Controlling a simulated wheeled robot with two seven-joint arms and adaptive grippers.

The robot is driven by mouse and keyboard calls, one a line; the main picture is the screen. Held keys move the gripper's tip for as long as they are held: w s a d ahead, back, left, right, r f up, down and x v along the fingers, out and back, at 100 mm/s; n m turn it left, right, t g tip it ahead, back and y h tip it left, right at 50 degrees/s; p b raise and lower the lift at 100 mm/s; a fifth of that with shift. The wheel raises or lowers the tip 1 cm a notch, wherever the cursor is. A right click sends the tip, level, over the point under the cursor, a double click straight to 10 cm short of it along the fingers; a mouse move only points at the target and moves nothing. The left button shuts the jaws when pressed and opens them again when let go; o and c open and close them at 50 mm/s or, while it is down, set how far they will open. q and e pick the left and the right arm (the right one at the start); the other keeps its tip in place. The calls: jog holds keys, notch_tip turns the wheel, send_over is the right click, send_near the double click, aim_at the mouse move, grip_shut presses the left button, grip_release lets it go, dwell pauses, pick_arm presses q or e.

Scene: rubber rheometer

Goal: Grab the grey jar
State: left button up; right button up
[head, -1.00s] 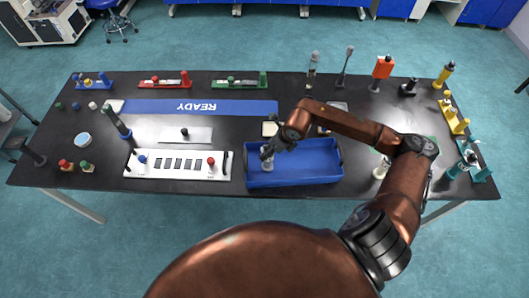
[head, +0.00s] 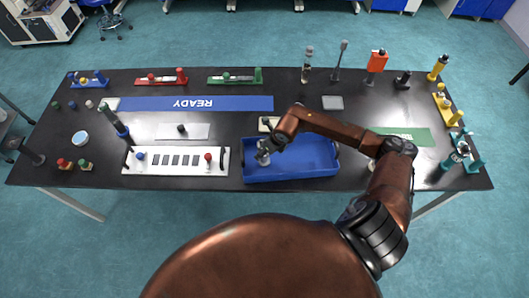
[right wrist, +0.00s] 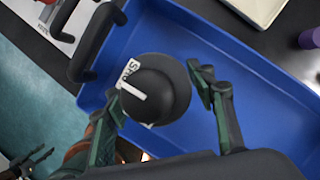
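The grey jar (right wrist: 160,92) is dark, with a rounded black top and a white label with black letters. It stands in the blue tray (right wrist: 235,45), near its left end in the head view (head: 318,172), where my gripper largely hides it. My right gripper (head: 263,158) reaches down over the tray's left end. In the right wrist view its two fingers (right wrist: 160,98) are spread, one on each side of the jar. A small gap seems to show by the right finger; contact on the left is unclear.
A white panel (head: 176,172) with knobs and a black handle stands close to the tray's left side. A small pale block (head: 267,124) lies behind the tray. A purple cylinder (right wrist: 310,38) shows in the right wrist view. The tray's right part looks empty.

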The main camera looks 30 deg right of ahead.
jog(key=c, duration=0.9)
jog(key=shift+c, duration=0.4)
jog(key=shift+r, duration=0.15)
jog(key=shift+c, duration=0.2)
